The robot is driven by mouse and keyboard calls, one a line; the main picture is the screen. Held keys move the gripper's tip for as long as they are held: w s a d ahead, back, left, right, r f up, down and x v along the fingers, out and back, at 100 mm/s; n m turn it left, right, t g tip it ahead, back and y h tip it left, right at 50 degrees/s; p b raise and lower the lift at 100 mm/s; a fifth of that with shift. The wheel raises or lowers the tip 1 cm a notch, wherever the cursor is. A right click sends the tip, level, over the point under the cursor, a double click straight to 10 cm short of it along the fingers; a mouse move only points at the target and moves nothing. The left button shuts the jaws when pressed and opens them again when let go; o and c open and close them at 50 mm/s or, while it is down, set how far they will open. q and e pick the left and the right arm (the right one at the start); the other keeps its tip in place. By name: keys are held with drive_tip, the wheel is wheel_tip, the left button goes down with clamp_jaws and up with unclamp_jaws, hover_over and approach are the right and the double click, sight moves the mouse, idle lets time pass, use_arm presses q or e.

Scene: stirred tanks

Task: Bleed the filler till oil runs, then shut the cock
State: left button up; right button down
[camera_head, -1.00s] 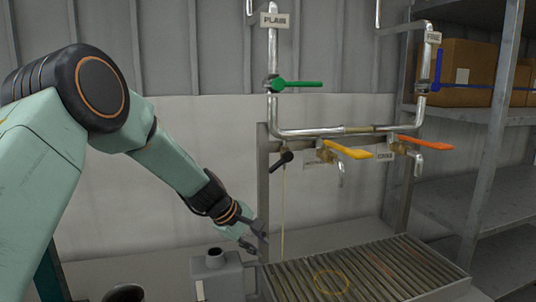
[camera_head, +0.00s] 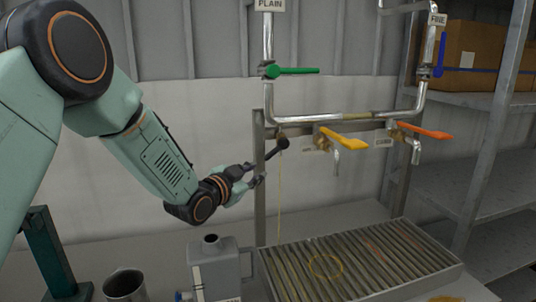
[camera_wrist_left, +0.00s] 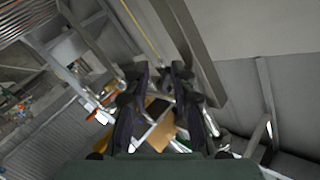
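A black-handled cock (camera_head: 283,143) sits under the left end of the pipe run. A thin yellowish stream (camera_head: 280,200) falls below it to the slatted drain grate (camera_head: 385,287). My left gripper (camera_head: 257,174) is just left of and below the black handle, apart from it as far as I can tell. Its fingers are open and empty; they also show apart in the left wrist view (camera_wrist_left: 160,72). To the right are a yellow-levered tap (camera_head: 343,139) and an orange-levered tap (camera_head: 425,131). A green lever (camera_head: 292,70) is on the PLAIN pipe and a blue lever (camera_head: 441,55) on the FINE pipe. My right gripper is out of view.
A grey can (camera_head: 212,265) stands left of the grate, with a metal cup (camera_head: 125,285) at the lower left. The rack's left post (camera_head: 260,200) is close to my gripper. Shelves with cardboard boxes (camera_head: 468,57) stand at the right.

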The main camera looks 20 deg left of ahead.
sight(269, 154)
use_arm(q)
drive_tip(key=w+r+m, duration=0.1)
drive_tip(key=w+d+r, duration=0.1)
drive_tip(key=w, duration=0.1)
drive_tip(key=w+d+r+m+t+h+p, duration=0.1)
drive_tip(key=w, duration=0.1)
drive_tip(key=shift+d+m, duration=0.25)
drive_tip(key=shift+m, duration=0.05)
drive_tip(key=shift+w+d, duration=0.1)
drive_tip(key=shift+w, duration=0.5)
drive_tip(key=shift+w+p, duration=0.3)
drive_tip(key=shift+w, duration=0.1)
drive_tip(key=shift+w+f, duration=0.1)
drive_tip(key=shift+w, duration=0.1)
drive_tip(key=shift+d, duration=0.15)
drive_tip(key=shift+c, duration=0.2)
drive_tip(key=shift+c, duration=0.7)
drive_tip(key=shift+s, duration=0.15)
clamp_jaws()
